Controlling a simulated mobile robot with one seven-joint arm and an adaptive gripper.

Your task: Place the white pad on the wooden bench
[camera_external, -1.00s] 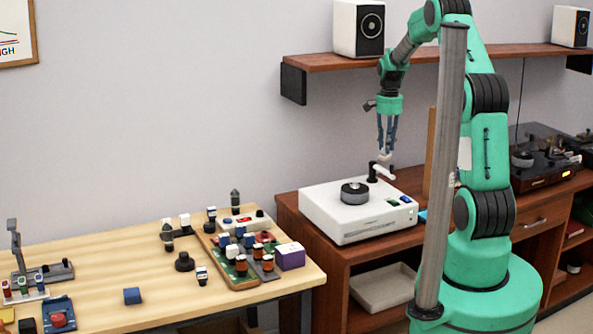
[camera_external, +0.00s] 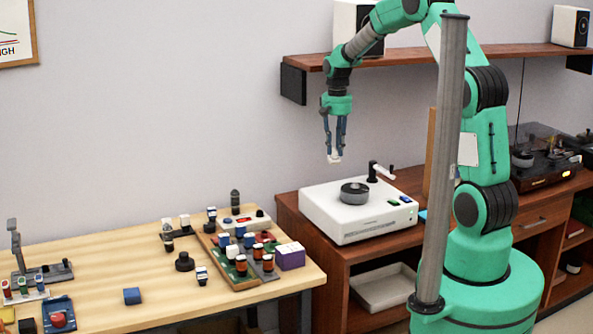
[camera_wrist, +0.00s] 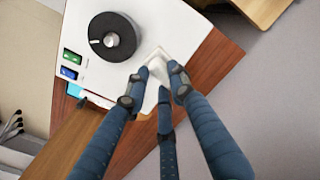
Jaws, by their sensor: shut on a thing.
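My gripper (camera_external: 334,149) is shut on a small white pad (camera_external: 334,159), which hangs at its fingertips in the air behind and above the left part of a white box-shaped device. In the wrist view, my fingers (camera_wrist: 158,76) hold the pale pad (camera_wrist: 159,60), partly hidden by them, with the device behind it. The light wooden bench (camera_external: 110,262) stands at the left of the external view, lower than my gripper and apart from it.
The white device (camera_external: 345,226) with a dark knob (camera_external: 354,193) and a crank stands on a brown cabinet (camera_external: 300,222). The bench carries several small parts, a purple box (camera_external: 290,257) and a blue cube (camera_external: 132,296). Its front middle has free room. A shelf (camera_external: 400,57) hangs above.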

